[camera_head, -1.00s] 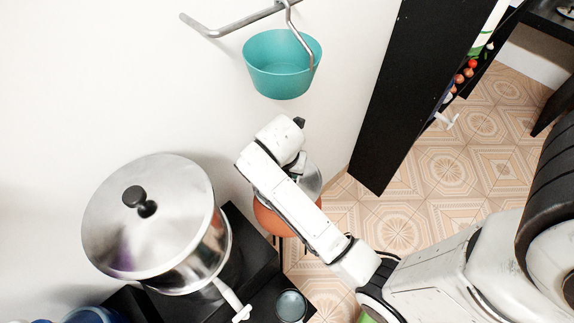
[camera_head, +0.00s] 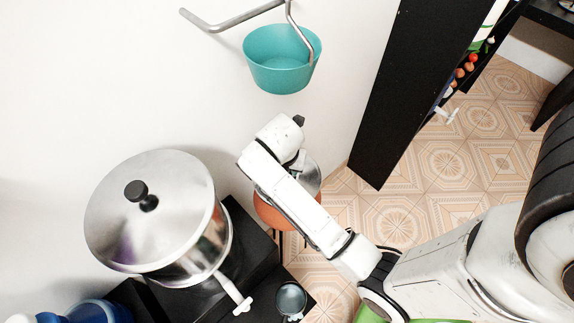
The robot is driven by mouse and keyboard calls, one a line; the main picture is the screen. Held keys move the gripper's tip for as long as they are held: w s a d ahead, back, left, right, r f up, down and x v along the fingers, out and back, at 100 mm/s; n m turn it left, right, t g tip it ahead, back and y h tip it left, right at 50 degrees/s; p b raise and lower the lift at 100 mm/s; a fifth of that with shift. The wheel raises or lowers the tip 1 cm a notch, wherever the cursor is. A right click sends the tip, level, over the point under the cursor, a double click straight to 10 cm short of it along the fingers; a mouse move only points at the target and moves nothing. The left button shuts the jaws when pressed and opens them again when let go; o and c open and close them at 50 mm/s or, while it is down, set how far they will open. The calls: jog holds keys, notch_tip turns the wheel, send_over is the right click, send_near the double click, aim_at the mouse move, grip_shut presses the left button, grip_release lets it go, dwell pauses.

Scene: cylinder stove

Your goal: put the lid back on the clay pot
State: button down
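An orange clay pot (camera_head: 270,214) stands low behind my arm, near the wall and just right of the black stove. My arm hides much of it. A shiny round metal piece, likely the lid (camera_head: 312,178), shows above the pot's right side, partly behind my wrist. I cannot tell whether it rests on the pot or is held above it. My gripper is at the far end of the arm, over the pot. Its fingers are hidden behind the wrist, so its opening and any hold do not show.
A large steel pot (camera_head: 150,212) with a black-knobbed lid stands on the stove at left. A small dark cup (camera_head: 291,298) is at the stove's front edge. A teal bucket (camera_head: 281,60) hangs above. A tall black cabinet (camera_head: 385,95) stands right; tiled floor is open beyond.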

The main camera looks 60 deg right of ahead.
jog(key=shift+f, duration=0.45)
dwell(0.3)
jog(key=c, duration=0.7)
grip_release()
jog(key=v, duration=0.7)
jog(key=shift+a+r, duration=0.1)
jog(key=shift+r, duration=0.15)
